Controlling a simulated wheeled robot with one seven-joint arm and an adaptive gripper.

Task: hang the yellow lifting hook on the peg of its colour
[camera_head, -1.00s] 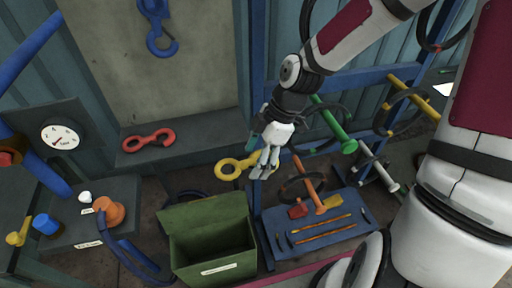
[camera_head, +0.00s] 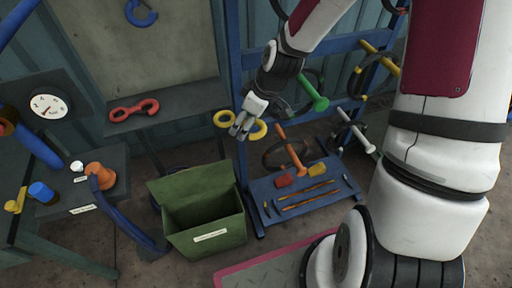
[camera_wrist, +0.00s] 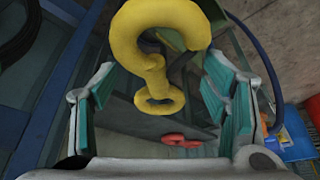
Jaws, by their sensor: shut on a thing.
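The yellow lifting hook (camera_head: 224,119) is held in my gripper (camera_head: 241,126), with yellow parts showing on both sides of the fingers. In the wrist view the hook (camera_wrist: 166,25) lies between the two teal-padded fingers (camera_wrist: 158,95), its large curved end toward the top and its small ring lower down. The finger contact is not clear there. A yellow peg (camera_head: 379,59) sticks out from the blue rack at upper right, well apart from the hook. A dark coil hangs around it.
A green peg (camera_head: 311,91) and a white peg (camera_head: 358,131) stick out of the blue rack (camera_head: 231,60). A red hook (camera_head: 134,110) lies on the grey ledge. An open green box (camera_head: 205,243) and a blue tool tray (camera_head: 262,188) stand below my gripper.

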